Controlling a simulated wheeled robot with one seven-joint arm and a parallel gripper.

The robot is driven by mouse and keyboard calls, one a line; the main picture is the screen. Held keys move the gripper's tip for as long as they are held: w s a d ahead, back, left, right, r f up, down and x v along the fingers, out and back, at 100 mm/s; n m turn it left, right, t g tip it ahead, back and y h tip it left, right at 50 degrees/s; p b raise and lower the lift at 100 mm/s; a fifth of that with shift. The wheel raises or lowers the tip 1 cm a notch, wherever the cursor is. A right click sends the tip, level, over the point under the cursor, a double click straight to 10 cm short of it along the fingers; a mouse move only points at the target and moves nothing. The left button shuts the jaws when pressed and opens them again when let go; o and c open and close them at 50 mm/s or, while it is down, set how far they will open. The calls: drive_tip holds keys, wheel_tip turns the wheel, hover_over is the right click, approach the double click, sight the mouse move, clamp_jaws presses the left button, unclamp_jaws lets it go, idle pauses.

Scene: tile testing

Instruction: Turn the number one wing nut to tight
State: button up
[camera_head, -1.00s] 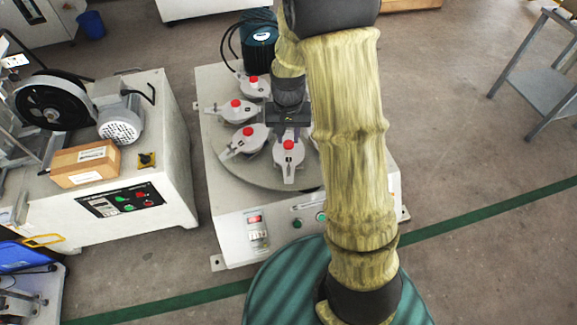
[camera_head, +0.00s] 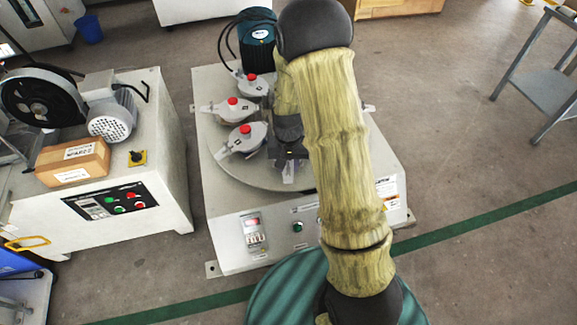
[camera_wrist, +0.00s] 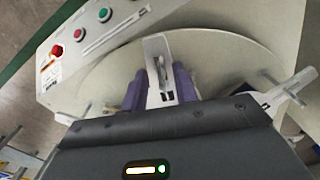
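The testing machine (camera_head: 225,225) has a round grey turntable (camera_head: 228,168) with several grey clamped pots on it. Red-capped pots show at the left: one rear (camera_head: 250,85), one middle (camera_head: 230,108), one front (camera_head: 243,140). My gripper (camera_head: 289,166) is down over the front pot, whose red cap is hidden by my arm. In the wrist view the purple fingers of my gripper (camera_wrist: 160,88) stand apart on either side of a pale slotted clamp arm (camera_wrist: 157,50). I cannot tell whether they touch it. No wing nut or number is clearly readable.
A control panel with a green button (camera_head: 297,227) is on the machine's front. A green motor (camera_head: 257,33) stands behind the turntable. At left is another machine with a cardboard box (camera_head: 75,162). A grey metal table (camera_head: 545,90) stands at right. Floor between is clear.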

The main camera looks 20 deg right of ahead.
clamp_jaws()
drive_tip(key=shift+r+m+p, duration=0.15)
drive_tip(key=shift+m+p, duration=0.25)
drive_tip(key=shift+p, duration=0.35)
drive_tip(key=m+p, duration=0.2)
drive_tip(key=p, duration=0.1)
drive_tip(key=shift+a+r+m, duration=0.15)
drive_tip(key=shift+m, duration=0.15)
drive_tip(key=m+p, duration=0.3)
drive_tip(key=p, duration=0.1)
drive_tip(key=shift+m, duration=0.3)
drive_tip(key=m+p, duration=0.6)
drive_tip(key=m, duration=0.1)
drive_tip(key=m+p, duration=0.3)
drive_tip(key=m, duration=0.1)
drive_tip(key=shift+w+a+f+p, duration=0.15)
drive_tip(key=shift+w+f+p, duration=0.1)
drive_tip(key=shift+w+p, duration=0.15)
